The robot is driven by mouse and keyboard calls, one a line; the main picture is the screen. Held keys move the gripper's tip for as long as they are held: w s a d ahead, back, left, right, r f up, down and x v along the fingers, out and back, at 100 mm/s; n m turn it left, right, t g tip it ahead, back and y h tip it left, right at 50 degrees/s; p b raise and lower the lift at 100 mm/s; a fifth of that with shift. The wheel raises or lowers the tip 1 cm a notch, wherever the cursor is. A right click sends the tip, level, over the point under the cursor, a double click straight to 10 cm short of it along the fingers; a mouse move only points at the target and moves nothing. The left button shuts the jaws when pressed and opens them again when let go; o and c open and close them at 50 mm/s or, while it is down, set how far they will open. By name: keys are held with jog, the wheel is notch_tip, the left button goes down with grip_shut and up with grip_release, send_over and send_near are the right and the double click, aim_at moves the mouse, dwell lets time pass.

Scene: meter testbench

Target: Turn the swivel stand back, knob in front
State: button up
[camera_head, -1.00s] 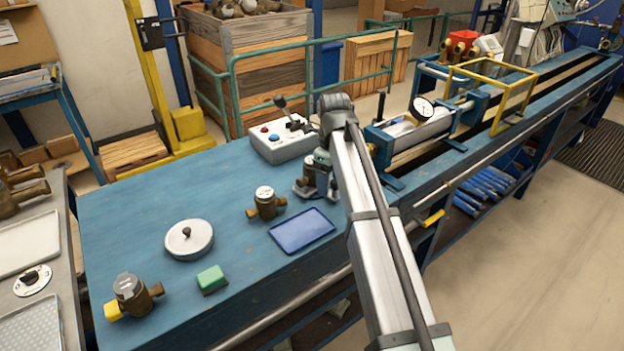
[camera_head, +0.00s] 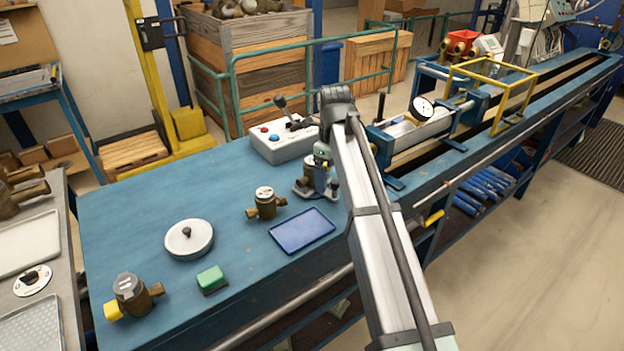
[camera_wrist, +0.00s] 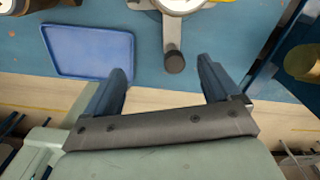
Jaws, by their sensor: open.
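The swivel stand (camera_head: 303,190) stands on the blue bench beside the blue tray, partly hidden behind my arm in the head view. In the wrist view its pale round top is cut off by the upper edge, and a grey lever (camera_wrist: 172,30) reaches from it towards my gripper. The lever ends in a dark round knob (camera_wrist: 174,63). My gripper (camera_wrist: 162,70) is open, with one dark blue finger on each side of the knob in the picture. Neither finger visibly touches it, and the height between them is unclear. In the head view my arm hides most of the gripper.
The blue tray (camera_head: 290,240) lies left of the stand. A brass meter (camera_head: 266,207), a round lidded pot (camera_head: 189,250), a green block (camera_head: 211,279) and another meter (camera_head: 130,297) stand farther left. A control box (camera_head: 283,141) with a lever is behind.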

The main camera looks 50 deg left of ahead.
jog(key=shift+r, duration=1.85)
